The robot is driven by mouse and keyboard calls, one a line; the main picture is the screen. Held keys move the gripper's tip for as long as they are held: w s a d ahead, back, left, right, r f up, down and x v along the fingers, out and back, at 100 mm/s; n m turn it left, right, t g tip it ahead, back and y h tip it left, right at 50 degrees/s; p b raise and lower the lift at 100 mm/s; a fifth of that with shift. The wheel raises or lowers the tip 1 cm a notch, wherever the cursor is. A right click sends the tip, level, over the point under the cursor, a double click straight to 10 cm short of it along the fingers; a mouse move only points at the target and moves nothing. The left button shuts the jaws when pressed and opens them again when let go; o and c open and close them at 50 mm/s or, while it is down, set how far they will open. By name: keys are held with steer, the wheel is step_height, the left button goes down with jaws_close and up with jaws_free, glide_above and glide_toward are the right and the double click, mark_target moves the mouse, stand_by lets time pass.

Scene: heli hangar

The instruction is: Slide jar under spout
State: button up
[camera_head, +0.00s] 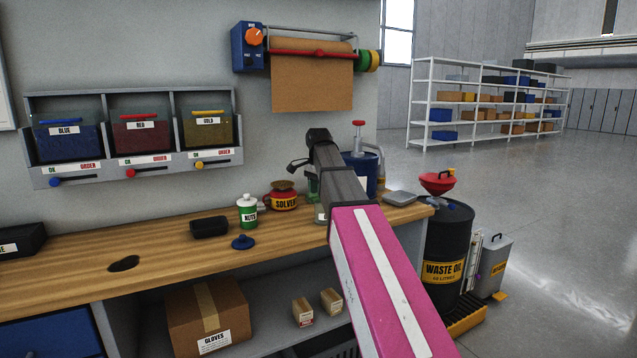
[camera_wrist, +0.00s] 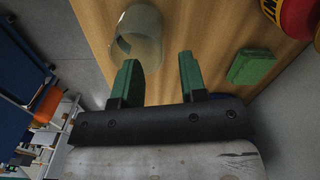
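A clear glass jar (camera_wrist: 138,38) stands on the wooden bench in the wrist view, just beyond my fingertips and a little left of the gap between them. In the head view, what looks like the jar (camera_head: 321,214) shows only in part beside my arm. My gripper (camera_wrist: 158,64) has its two green fingers apart, with nothing between them. In the head view a green finger (camera_head: 313,187) shows, and my arm hides the rest. A blue drum (camera_head: 360,175) with a red-topped fitting (camera_head: 359,136) stands behind my arm. Its spout is not clearly visible.
A green block (camera_wrist: 252,66) lies right of my fingers in the wrist view.

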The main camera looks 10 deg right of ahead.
mark_target(318, 208)
step_height(318, 208, down, 8)
steer(key=shift+r, duration=0.25)
jaws_close()
